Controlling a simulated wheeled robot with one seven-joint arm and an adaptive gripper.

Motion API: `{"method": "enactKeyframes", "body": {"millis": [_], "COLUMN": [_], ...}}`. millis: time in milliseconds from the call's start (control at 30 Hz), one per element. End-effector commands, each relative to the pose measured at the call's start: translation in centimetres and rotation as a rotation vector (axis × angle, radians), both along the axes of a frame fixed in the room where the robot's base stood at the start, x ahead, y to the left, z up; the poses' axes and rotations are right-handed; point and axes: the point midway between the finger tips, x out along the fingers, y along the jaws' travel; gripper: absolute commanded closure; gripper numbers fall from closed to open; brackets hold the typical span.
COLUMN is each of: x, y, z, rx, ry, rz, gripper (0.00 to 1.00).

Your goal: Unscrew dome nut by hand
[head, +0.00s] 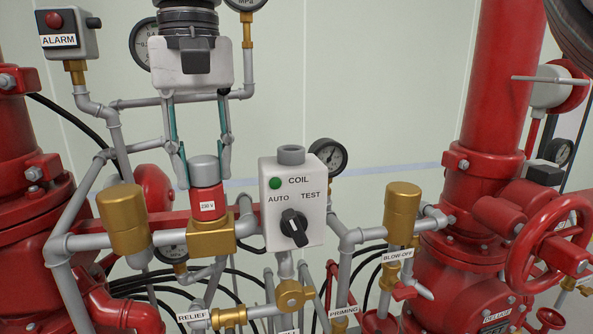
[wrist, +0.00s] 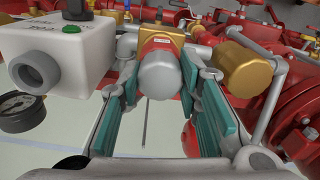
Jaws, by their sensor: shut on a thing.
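The dome nut (head: 205,168) is a grey rounded cap on top of the red coil (head: 208,204), which sits upright on a brass valve body (head: 210,238). In the wrist view the dome nut (wrist: 160,76) shows between the two teal-padded fingers. My gripper (head: 205,181) comes down from above, with one finger on each side of the dome nut, and is shut on it. The contact faces themselves are partly hidden in both views.
The white coil switch box (head: 297,212) stands close to the right of the coil. A brass cylinder (head: 122,218) is at the left, another (head: 402,210) at the right. A pressure gauge (head: 328,157) is behind the box. Grey pipes and red valves crowd around.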

Motion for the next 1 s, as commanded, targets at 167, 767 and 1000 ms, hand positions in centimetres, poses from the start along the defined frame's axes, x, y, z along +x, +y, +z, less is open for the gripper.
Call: {"method": "enactKeyframes", "body": {"millis": [167, 767, 1000], "x": [0.0, 0.0, -0.1], "y": [0.0, 0.0, 0.0], "z": [0.0, 1.3, 1.8], "rx": [0.000, 0.000, 0.000], "ry": [0.001, 0.000, 0.001], "rz": [0.108, 0.102, 0.102], "gripper": [1.00, 1.00, 1.00]}}
